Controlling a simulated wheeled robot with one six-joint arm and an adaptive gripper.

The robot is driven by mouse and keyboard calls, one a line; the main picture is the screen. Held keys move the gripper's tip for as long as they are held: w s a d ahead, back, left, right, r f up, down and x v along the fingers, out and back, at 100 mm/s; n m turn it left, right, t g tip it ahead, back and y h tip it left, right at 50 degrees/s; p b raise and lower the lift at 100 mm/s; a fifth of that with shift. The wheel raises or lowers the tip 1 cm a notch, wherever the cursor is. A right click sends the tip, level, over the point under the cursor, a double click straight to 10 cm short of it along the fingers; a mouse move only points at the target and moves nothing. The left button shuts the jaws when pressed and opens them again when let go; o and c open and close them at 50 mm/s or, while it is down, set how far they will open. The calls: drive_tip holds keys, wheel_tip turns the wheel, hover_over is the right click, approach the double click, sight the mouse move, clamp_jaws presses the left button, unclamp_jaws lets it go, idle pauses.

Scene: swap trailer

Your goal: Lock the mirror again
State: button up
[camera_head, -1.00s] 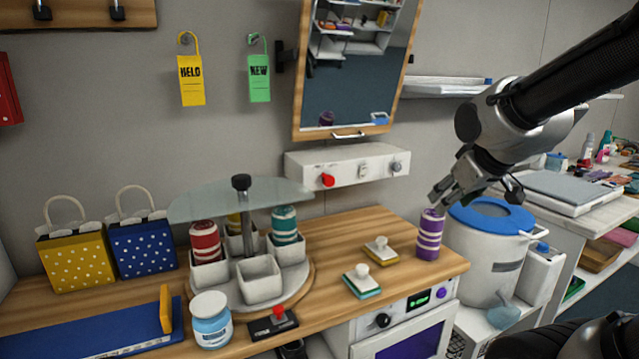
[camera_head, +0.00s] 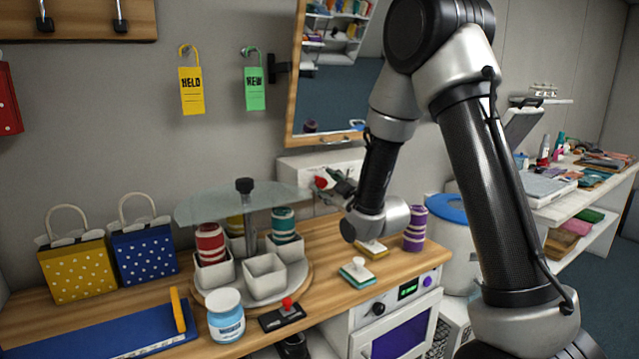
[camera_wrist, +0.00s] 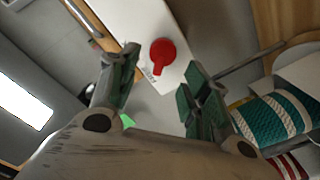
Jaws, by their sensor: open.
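The framed mirror (camera_head: 338,100) hangs on the wall, its right side hidden behind my arm. Below it is a white box (camera_head: 300,168) with a red knob (camera_head: 321,182) on its front. My gripper (camera_head: 335,183) is in front of the box, close to the red knob. In the wrist view the red knob (camera_wrist: 162,52) lies ahead, between and beyond the fingertips of my open gripper (camera_wrist: 158,85). Nothing is between the fingers, and no touch with the knob shows. The other controls on the box are hidden behind my arm.
A carousel (camera_head: 215,296) with striped rolls and a glass top (camera_head: 205,205) stands just left of my gripper. Two knobbed blocks and a purple roll (camera_head: 415,230) stand on the wooden counter (camera_head: 330,240). Yellow and green tags hang on the wall.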

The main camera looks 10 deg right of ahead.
sight(320, 181)
drive_tip(key=x, duration=0.4)
drive_tip(key=c, duration=0.9)
drive_tip(key=shift+c, duration=0.2)
